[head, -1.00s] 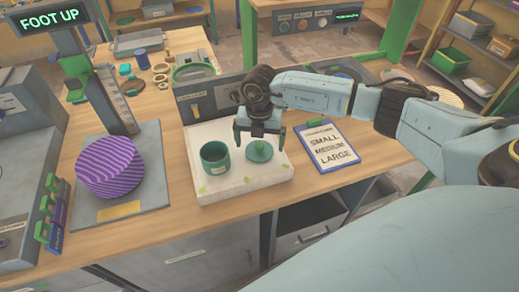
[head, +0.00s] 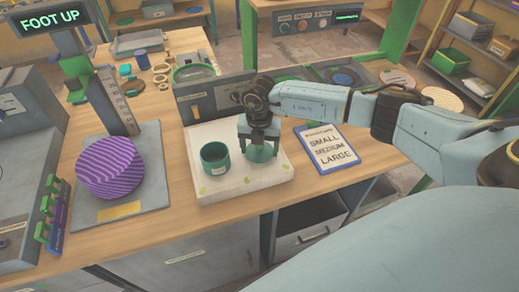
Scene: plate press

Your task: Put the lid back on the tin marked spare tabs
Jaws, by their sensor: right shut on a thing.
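The green tin (head: 215,160) stands open and upright on the white board (head: 213,187). A small pale label shows on its front, too small to read. The green lid (head: 262,153) is to the right of the tin, at the board's right part, apart from the tin. My right gripper (head: 260,144) is over the lid, pointing down, and is shut on it. The fingers hide part of the lid, and I cannot tell whether it still touches the board. My left gripper is not in view.
A clipboard (head: 327,149) reading small, medium, large lies right of the board. A purple striped cylinder (head: 109,166) sits on a grey plate at the left. A grey panel (head: 208,98) stands behind the board. Bare wood lies in front.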

